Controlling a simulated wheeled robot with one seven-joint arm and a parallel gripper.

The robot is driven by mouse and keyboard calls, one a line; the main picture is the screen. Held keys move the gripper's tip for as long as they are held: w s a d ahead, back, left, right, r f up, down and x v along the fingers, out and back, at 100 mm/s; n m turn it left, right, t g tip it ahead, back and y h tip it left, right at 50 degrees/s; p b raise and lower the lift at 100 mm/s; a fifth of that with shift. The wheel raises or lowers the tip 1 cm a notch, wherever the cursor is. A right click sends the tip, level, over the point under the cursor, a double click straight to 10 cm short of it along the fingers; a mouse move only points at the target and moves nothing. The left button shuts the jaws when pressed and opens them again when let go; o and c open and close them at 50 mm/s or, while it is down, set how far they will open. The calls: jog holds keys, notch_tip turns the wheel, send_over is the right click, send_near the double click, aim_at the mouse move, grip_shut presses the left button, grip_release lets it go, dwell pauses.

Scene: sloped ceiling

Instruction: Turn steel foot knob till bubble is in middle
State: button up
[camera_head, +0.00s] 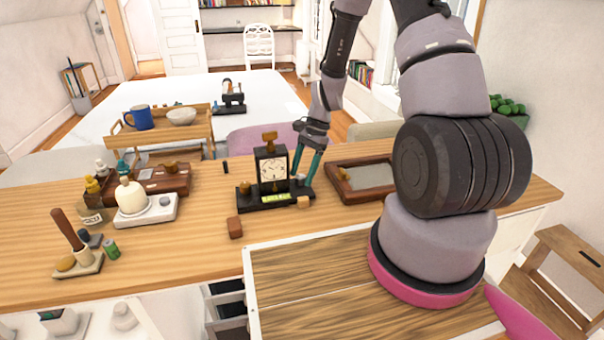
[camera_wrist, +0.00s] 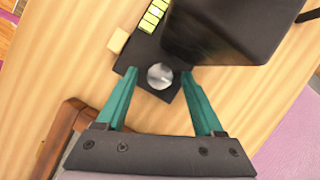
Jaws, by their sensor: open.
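A black clock (camera_head: 271,165) with a pale dial stands on a black base (camera_head: 246,195); its dark body (camera_wrist: 225,30) fills the upper right of the wrist view. A yellow-green level vial with dark marks (camera_head: 276,197) lies along the base front and shows in the wrist view (camera_wrist: 152,17). I cannot make out its bubble. The round steel foot knob (camera_wrist: 160,76) sits at the base's end. My gripper (camera_head: 304,179) is open, pointing down, with its teal fingers on either side of the knob. In the wrist view I see gaps between fingers and knob.
A small tan block (camera_wrist: 117,40) is beside the base. A framed wooden tray (camera_head: 370,176) lies to the right, close to my gripper. A reddish-brown block (camera_head: 235,228) lies in front. A white stand with a bottle (camera_head: 148,209) is left. The counter left of the clock is partly clear.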

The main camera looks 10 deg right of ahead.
jog(key=shift+a+f, duration=0.1)
jog(key=shift+f, duration=0.15)
grip_shut()
jog(key=shift+n+g+h, duration=0.4)
jog(key=shift+n+g, duration=0.1)
jog(key=shift+n, duration=1.2)
grip_release()
